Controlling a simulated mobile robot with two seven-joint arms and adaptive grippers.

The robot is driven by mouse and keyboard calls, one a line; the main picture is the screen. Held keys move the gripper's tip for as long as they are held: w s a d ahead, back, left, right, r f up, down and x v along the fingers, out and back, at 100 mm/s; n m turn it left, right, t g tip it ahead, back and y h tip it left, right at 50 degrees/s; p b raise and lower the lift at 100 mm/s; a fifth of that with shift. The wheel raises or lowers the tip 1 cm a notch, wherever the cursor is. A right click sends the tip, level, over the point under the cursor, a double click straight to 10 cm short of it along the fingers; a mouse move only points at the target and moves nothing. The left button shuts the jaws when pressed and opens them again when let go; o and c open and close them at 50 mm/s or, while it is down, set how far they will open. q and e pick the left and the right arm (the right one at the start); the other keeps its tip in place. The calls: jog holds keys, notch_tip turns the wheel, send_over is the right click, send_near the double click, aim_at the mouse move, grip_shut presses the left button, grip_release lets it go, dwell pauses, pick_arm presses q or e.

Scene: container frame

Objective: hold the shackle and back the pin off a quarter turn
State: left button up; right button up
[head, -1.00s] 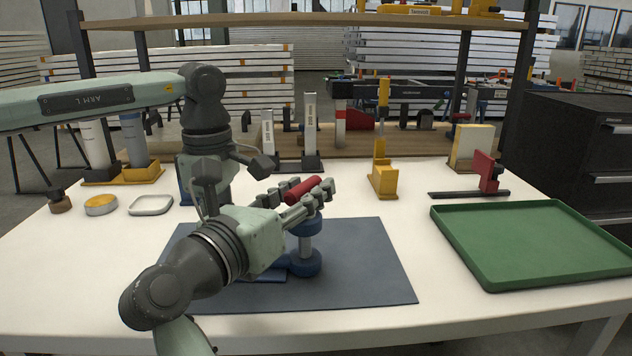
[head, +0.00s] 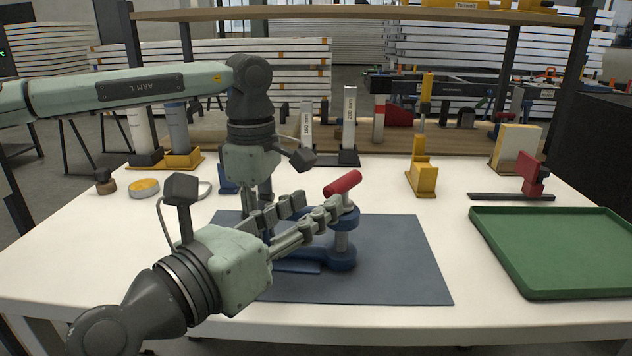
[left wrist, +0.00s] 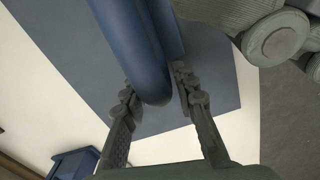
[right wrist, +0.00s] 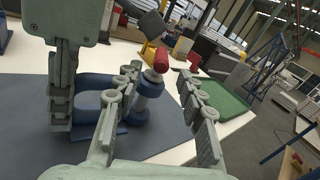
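The blue shackle (head: 338,262) lies on the dark mat, its bow partly hidden behind my right gripper. Its pin (head: 342,240) stands upright, with a tilted red handle (head: 343,183) on top. My right gripper (head: 319,203) is open and empty, just left of the pin head and below the handle. In the right wrist view the red handle (right wrist: 161,60) shows beyond and between the spread fingertips. In the left wrist view my left gripper (left wrist: 156,92) has one finger on each side of the blue bow (left wrist: 140,55), seemingly pressed against it. The head view hides those fingertips.
The dark mat (head: 410,270) lies on the white table (head: 60,260). A green tray (head: 560,283) is at the right. A yellow block (head: 422,178) and a red clamp (head: 531,174) stand behind. My two grippers are close together over the mat's left part.

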pick_arm(q)
jog(key=shift+o, duration=1.3)
jog(key=shift+w+r, duration=0.1)
jog(key=shift+r, duration=0.05)
